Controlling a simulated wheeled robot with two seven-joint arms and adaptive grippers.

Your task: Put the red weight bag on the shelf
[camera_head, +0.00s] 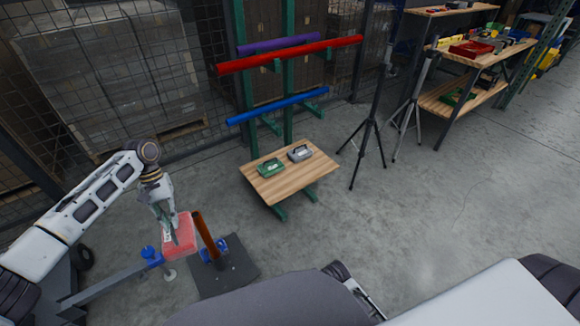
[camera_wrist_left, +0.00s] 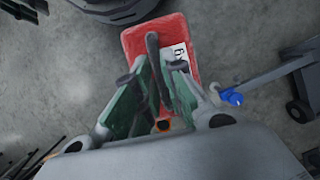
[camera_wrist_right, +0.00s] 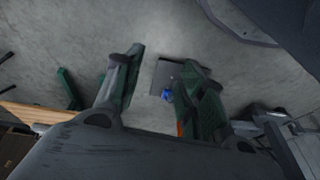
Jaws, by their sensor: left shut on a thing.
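The red weight bag (camera_head: 184,246) hangs at lower left in the head view, with a white label on it. My left gripper (camera_head: 171,226) is above it. In the left wrist view the left gripper's fingers (camera_wrist_left: 157,78) are shut on the dark handle of the red bag (camera_wrist_left: 172,30). The low wooden shelf (camera_head: 300,180) on the green upright is to the right of the bag and farther away. A green bag (camera_head: 270,168) and a grey bag (camera_head: 300,153) rest at its back. My right gripper (camera_wrist_right: 162,62) is open and empty in the right wrist view, above the floor.
A stand with a blue clamp (camera_head: 214,250) and an orange-brown tube (camera_head: 206,234) is beside the red bag. Purple, red (camera_head: 290,55) and blue bars are on the rack above the shelf. The shelf's front is bare.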

